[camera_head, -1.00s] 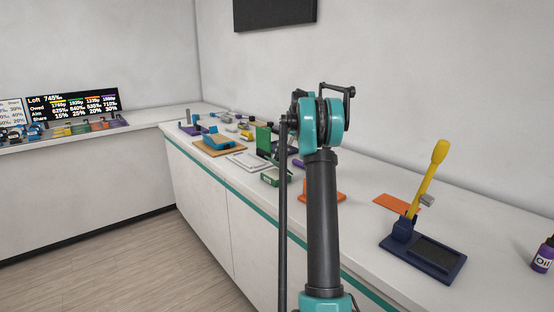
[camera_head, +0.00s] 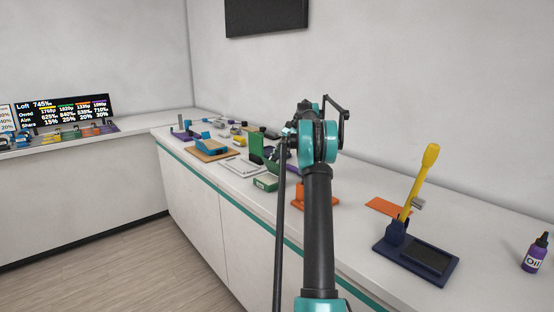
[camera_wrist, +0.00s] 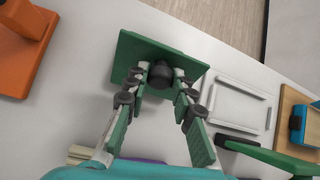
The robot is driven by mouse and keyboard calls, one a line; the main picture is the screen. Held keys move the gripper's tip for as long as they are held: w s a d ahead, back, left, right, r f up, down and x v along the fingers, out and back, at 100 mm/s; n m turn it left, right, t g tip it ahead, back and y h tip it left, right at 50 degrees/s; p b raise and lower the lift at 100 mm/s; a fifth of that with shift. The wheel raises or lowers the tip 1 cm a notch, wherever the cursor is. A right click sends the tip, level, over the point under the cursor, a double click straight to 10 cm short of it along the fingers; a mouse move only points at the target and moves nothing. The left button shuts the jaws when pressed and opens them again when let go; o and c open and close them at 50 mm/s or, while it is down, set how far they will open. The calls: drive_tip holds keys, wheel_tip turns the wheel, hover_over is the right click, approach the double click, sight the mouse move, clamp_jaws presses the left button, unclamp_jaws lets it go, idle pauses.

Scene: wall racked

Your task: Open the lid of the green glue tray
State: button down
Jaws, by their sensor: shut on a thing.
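The green glue tray (camera_head: 265,183) stands near the front edge of the counter, left of my arm in the head view. In the wrist view its flat green lid (camera_wrist: 128,58) lies under my gripper (camera_wrist: 161,78). My gripper's fingers are shut on a dark round knob (camera_wrist: 160,77) on the lid. The lid hides the inside of the tray there, and I cannot tell whether it is raised. In the head view my arm mostly hides the gripper.
An orange stand (camera_head: 318,196) is right of the tray. A white frame (camera_head: 237,172) and an upright green panel (camera_head: 257,146) stand close to it. A navy base with a yellow lever (camera_head: 420,180) and a purple oil bottle (camera_head: 535,255) are farther right.

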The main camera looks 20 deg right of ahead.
drive_tip(key=c, duration=1.3)
unclamp_jaws()
drive_tip(key=shift+o, duration=0.2)
wheel_tip(320, 180, up, 10)
